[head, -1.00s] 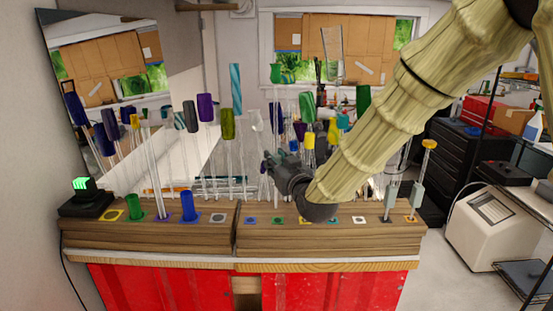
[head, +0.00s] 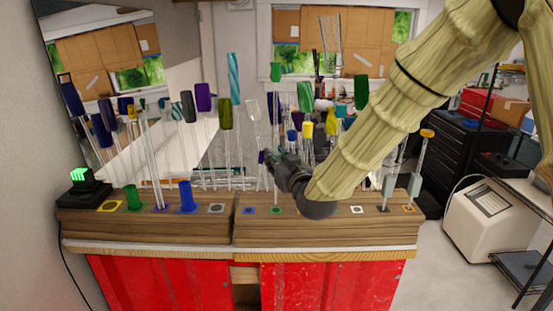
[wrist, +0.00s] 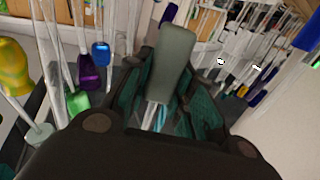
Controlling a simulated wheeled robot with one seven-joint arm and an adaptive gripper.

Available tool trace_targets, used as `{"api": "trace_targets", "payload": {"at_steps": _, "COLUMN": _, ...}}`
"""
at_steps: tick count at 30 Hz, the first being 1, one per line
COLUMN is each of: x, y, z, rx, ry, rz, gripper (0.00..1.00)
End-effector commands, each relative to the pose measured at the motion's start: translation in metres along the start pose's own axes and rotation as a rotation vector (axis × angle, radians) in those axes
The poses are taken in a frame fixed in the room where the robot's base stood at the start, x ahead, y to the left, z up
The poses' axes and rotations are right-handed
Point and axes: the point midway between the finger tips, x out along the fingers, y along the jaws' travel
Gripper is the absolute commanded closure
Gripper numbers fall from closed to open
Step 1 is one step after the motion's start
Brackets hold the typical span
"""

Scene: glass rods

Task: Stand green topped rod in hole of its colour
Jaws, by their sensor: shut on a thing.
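The green-topped rod stands about upright in the head view, its green cap (head: 275,72) high above my gripper. My gripper (head: 266,158) is shut on its clear shaft, well below the cap. The shaft runs down toward the green-ringed hole (head: 276,211) in the front wooden block. I cannot tell whether its lower end is inside the hole. In the wrist view my dark fingers (wrist: 158,122) close around clear glass. A dull grey-green cap (wrist: 176,62) shows just beyond them; I cannot tell whose it is.
Many capped rods stand close behind my gripper, including a teal striped one (head: 234,78) and a yellow one (head: 307,130). A blue-ringed hole (head: 249,211) is left of the green one. Short green (head: 132,198) and blue (head: 186,197) pieces stand further left.

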Motion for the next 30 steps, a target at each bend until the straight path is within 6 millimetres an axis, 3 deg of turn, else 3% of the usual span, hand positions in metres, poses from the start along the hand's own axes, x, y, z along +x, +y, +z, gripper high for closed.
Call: {"api": "trace_targets", "payload": {"at_steps": 30, "x": -0.001, "y": 0.000, "z": 0.038, "rx": 0.000, "ry": 0.000, "rz": 0.000, "gripper": 1.00}}
